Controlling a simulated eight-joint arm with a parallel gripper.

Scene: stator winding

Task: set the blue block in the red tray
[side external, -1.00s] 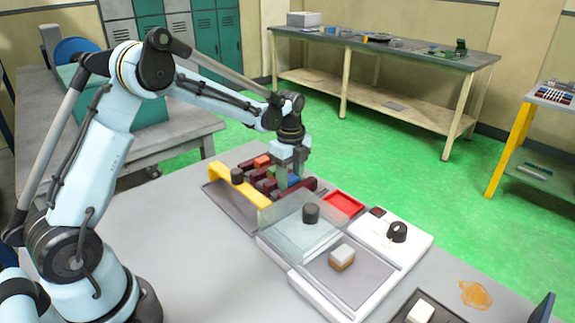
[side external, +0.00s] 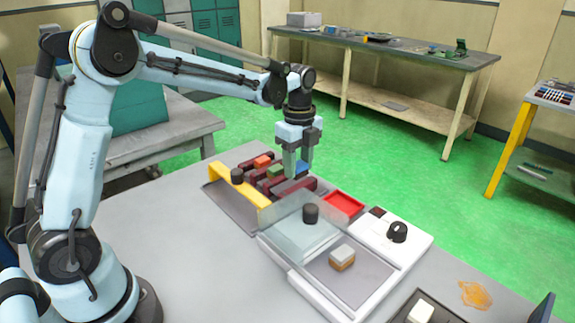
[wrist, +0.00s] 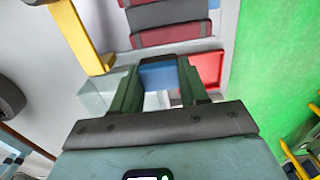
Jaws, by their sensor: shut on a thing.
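My gripper (side external: 297,174) is shut on the blue block (side external: 302,168) and holds it above the right end of the block rack. In the wrist view, the blue block (wrist: 158,75) sits between the two green fingers (wrist: 158,88). The red tray (side external: 343,203) is a small shallow tray to the right of my gripper and lower, on the table behind the clear cover. In the wrist view, the red tray (wrist: 208,66) lies just right of the block, partly hidden by the right finger.
The rack with dark red dividers (side external: 293,187) holds green and orange-red blocks, with a yellow bar (side external: 240,186) in front. A clear cover (side external: 300,233) with a black knob stands before the tray. A white unit (side external: 392,240) with a dial is right of it.

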